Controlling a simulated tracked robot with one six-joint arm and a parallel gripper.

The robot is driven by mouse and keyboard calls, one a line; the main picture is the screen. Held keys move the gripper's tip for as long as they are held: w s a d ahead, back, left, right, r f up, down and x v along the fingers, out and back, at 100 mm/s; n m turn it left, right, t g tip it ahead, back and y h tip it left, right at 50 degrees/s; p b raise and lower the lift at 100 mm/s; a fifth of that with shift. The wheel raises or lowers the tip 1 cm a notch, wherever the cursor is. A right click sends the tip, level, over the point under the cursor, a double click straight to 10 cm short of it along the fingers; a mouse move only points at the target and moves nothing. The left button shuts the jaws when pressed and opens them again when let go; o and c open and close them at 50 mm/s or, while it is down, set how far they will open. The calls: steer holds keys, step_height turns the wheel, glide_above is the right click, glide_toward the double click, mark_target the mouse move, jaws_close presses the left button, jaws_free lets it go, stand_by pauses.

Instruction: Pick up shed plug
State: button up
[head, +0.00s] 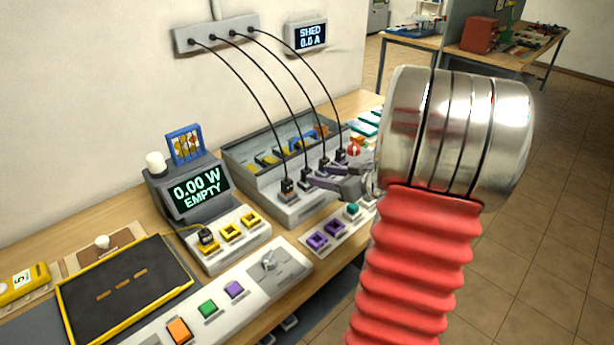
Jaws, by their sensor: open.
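Several black plugs on black cables stand upright in a light grey socket block (305,206) on the bench. No label on the plugs is readable, so I cannot tell which is the shed plug. My gripper (312,175) is open, with its purple-grey fingers pointing left at the middle plugs of the row. One middle plug (307,176) appears at or between the fingertips; contact cannot be told. My wrist and red sleeve hide the bench to the right.
The cables hang from a grey wall strip (215,35) beside a display (310,36) reading SHED 0.0 A. A grey tray (240,158) stands behind the block. A meter (200,190) reads 0.00 W EMPTY. A panel with coloured buttons (215,302) lies in front.

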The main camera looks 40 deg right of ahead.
mark_target(309, 174)
steer(key=shift+x, duration=1.75)
steer(key=shift+w, duration=0.1)
steer(key=shift+x, duration=2.45)
steer(key=shift+f, duration=0.2)
steer(key=shift+c, duration=0.7)
steer(key=c, duration=1)
steer(key=shift+r, duration=0.1)
step_height(309, 174, up, 10)
steer(key=shift+f, duration=0.1)
